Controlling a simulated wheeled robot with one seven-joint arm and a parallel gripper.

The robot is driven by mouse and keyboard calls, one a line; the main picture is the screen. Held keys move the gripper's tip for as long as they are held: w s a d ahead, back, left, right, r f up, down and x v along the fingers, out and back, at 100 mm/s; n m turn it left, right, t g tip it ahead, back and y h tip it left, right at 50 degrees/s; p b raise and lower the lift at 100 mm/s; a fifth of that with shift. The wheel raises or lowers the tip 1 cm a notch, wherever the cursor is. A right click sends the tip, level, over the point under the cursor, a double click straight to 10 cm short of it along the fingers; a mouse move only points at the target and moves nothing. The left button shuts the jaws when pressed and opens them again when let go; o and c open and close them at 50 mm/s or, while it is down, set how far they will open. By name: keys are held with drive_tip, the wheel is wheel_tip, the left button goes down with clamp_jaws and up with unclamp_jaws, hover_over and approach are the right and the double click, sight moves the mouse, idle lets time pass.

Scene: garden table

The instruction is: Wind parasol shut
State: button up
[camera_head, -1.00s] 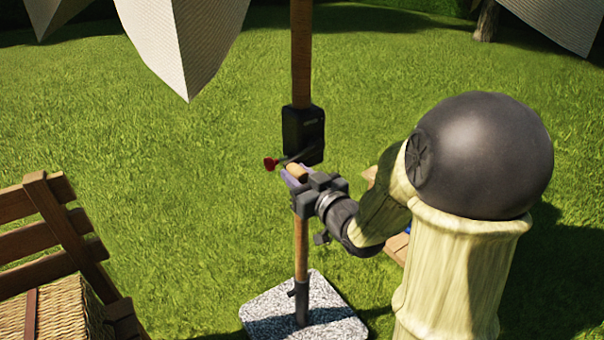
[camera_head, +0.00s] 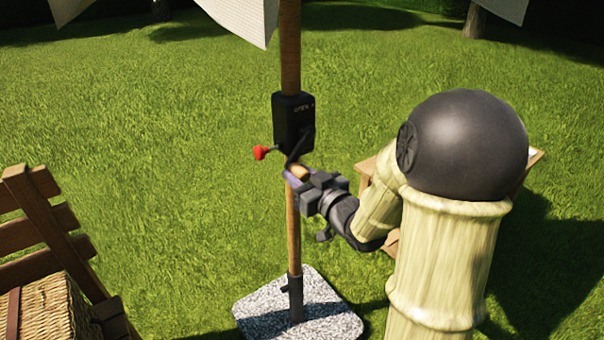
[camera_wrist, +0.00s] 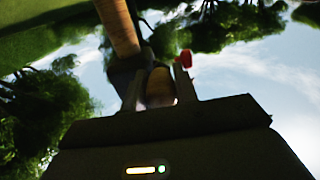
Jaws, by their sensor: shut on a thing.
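The parasol's wooden pole (camera_head: 290,55) stands upright, with a black winding housing (camera_head: 294,120) on it. A dark crank arm (camera_head: 299,145) at the housing's lower right leads to a wooden handle (camera_head: 299,171). My gripper (camera_head: 297,178) is shut on this handle, just below the housing; in the wrist view the handle (camera_wrist: 160,86) is between the fingers. A red knob (camera_head: 260,152) sticks out left of the housing and also shows in the wrist view (camera_wrist: 186,59). Pale canopy panels (camera_head: 242,18) hang at the top; most of the canopy is out of frame.
The pole stands in a speckled stone base (camera_head: 262,315) on the grass. A slatted wooden bench (camera_head: 55,235) with a wicker basket (camera_head: 52,315) stands at lower left. A wooden table (camera_head: 535,160) is partly hidden behind my arm. Open lawn lies behind the pole.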

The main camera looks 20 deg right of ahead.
drive_tip(key=shift+w+d+f, duration=0.15)
drive_tip(key=shift+d+f, duration=0.35)
drive_tip(key=shift+w+d+f, duration=0.15)
drive_tip(key=shift+d+f, duration=0.3)
drive_tip(key=shift+w+d+f, duration=0.1)
drive_tip(key=shift+w+d, duration=0.2)
drive_tip(key=shift+d, duration=0.5)
drive_tip(key=shift+w+d+f, duration=0.1)
drive_tip(key=shift+w+d, duration=0.2)
drive_tip(key=shift+d, duration=0.5)
drive_tip(key=o, duration=1)
drive_tip(key=shift+a+r, duration=0.1)
drive_tip(key=shift+o, duration=0.2)
drive_tip(key=v, duration=1)
drive_tip(key=shift+w+r, duration=0.1)
drive_tip(key=shift+w, duration=0.05)
